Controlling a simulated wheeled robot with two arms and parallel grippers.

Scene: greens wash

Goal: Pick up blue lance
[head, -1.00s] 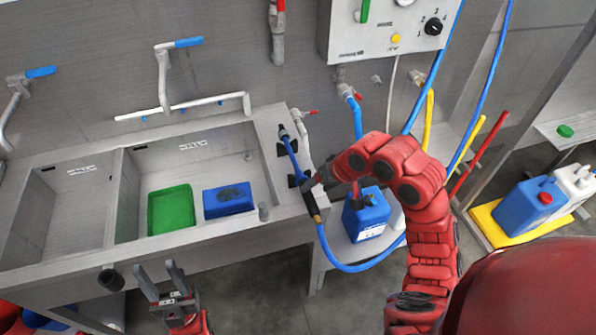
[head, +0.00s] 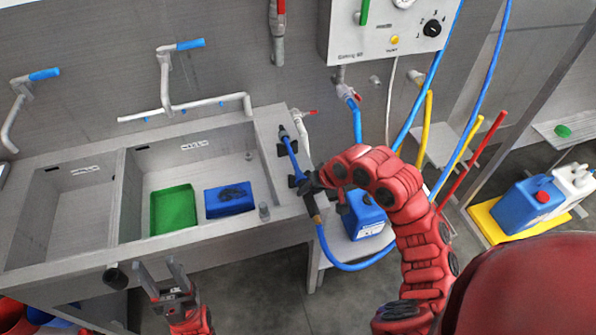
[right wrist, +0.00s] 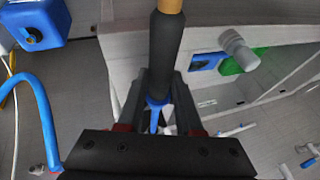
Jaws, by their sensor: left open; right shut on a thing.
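The blue lance (head: 293,157) has a blue shaft, a dark grip and a tan end. It lies along the right rim of the sink by black holders, and a blue hose curves from its lower end. My right gripper (head: 306,185) is at the lance and partly hides it. I cannot tell whether the lance is clear of the holders. My left gripper (head: 163,281) is open and empty in front of the sink.
The double sink (head: 75,195) holds a green tray (head: 173,210) and a blue tray (head: 229,200) with dark contents. A blue canister (head: 364,215) stands right of the sink behind my right arm. A control box (head: 385,30) hangs above.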

